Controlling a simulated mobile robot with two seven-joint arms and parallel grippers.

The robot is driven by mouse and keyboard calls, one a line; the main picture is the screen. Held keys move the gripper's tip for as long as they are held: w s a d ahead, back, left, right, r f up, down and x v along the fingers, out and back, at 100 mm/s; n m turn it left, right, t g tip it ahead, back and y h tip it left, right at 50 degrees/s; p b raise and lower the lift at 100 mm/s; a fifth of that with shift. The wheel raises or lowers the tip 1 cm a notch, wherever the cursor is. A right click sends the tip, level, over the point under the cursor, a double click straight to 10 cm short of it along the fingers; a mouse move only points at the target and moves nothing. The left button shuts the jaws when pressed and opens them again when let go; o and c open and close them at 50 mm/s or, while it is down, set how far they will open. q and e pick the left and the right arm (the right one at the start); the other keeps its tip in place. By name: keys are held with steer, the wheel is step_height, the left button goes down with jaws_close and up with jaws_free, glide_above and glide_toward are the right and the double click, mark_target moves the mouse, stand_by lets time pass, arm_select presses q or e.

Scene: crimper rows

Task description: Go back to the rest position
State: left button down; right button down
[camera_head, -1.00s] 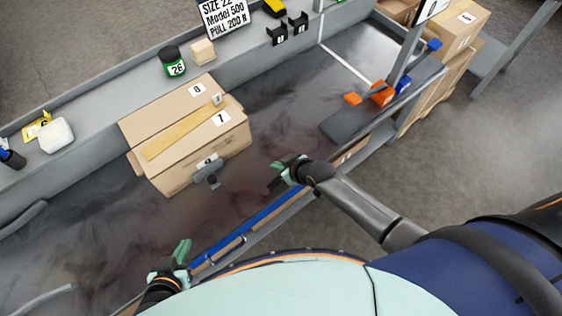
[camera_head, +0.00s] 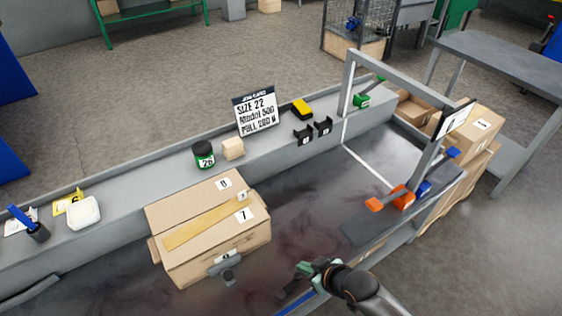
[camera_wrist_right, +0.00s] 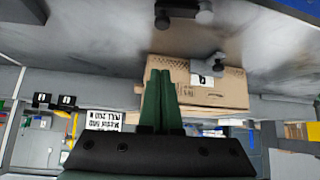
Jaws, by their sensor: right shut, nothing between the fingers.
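My right gripper (camera_head: 306,272) is over the front part of the dark worktop (camera_head: 330,205) in the head view, to the right of the cardboard box (camera_head: 210,262). It touches nothing that I can see. In the right wrist view its green fingers (camera_wrist_right: 162,75) are together with nothing between them. The cardboard box also shows in the right wrist view (camera_wrist_right: 228,88), beyond the fingers. My left gripper is outside both current views.
A grey tool (camera_head: 226,265) is at the box's front. Orange and blue handled tools (camera_head: 402,197) lie at the right on a dark pad (camera_head: 365,230), beside a grey frame (camera_head: 347,85). A sign (camera_head: 257,112) and a green jar (camera_head: 203,154) stand on the back ledge.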

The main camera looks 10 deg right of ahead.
steer(key=s+d+m+t+h, duration=0.1)
steer(key=s+d+m, duration=0.1)
steer(key=s, duration=0.9)
steer(key=shift+d+f+m+t+h, duration=0.15)
steer(key=shift+d+m+t+h, duration=0.2)
steer(key=shift+m, duration=0.35)
steer(key=c, duration=1.6)
jaws_free()
steer(key=shift+s, duration=0.1)
